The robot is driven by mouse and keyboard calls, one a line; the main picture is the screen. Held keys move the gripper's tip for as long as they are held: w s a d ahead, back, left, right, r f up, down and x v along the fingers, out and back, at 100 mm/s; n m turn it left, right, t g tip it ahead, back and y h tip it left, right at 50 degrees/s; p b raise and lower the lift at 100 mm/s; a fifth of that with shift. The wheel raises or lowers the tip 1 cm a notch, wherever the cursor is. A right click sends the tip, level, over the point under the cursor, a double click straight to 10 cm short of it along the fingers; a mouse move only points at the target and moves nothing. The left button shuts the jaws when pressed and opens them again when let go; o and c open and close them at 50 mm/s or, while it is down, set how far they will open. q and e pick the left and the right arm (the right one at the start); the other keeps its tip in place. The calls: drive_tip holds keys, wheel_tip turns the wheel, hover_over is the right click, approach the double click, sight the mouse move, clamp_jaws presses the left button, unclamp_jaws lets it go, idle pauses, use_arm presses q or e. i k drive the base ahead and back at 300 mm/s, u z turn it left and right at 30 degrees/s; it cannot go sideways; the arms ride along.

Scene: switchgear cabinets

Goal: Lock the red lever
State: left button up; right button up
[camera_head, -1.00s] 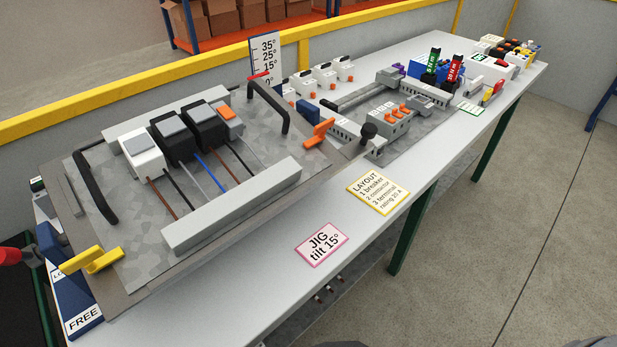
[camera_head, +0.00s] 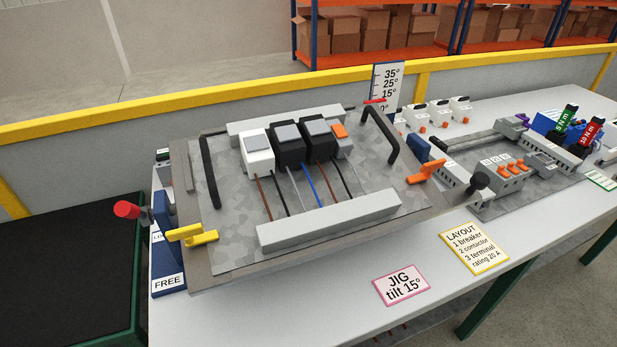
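The red lever (camera_head: 127,209) has a round red knob on a grey shaft. It sticks out to the left from the blue side bracket (camera_head: 168,250) at the left end of the tilting jig. The bracket carries a white "FREE" label (camera_head: 168,281) low down and a partly hidden label above it, near the lever. The jig plate (camera_head: 235,235) holds several modules and wires. A yellow clamp (camera_head: 191,235) sits at its front left corner and an orange clamp (camera_head: 426,172) at its right. Neither of my grippers is in view.
A scale board (camera_head: 388,82) with a red pointer stands behind the jig. A pink "JIG tilt 15°" card (camera_head: 401,285) and a yellow layout card (camera_head: 473,246) lie in front. A black-topped surface (camera_head: 65,265) lies left of the table. A second assembly (camera_head: 510,180) stands to the right.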

sight(123, 210)
drive_tip(key=u, duration=0.3)
drive_tip(key=k, duration=1.1)
drive_tip(key=u, duration=1.05)
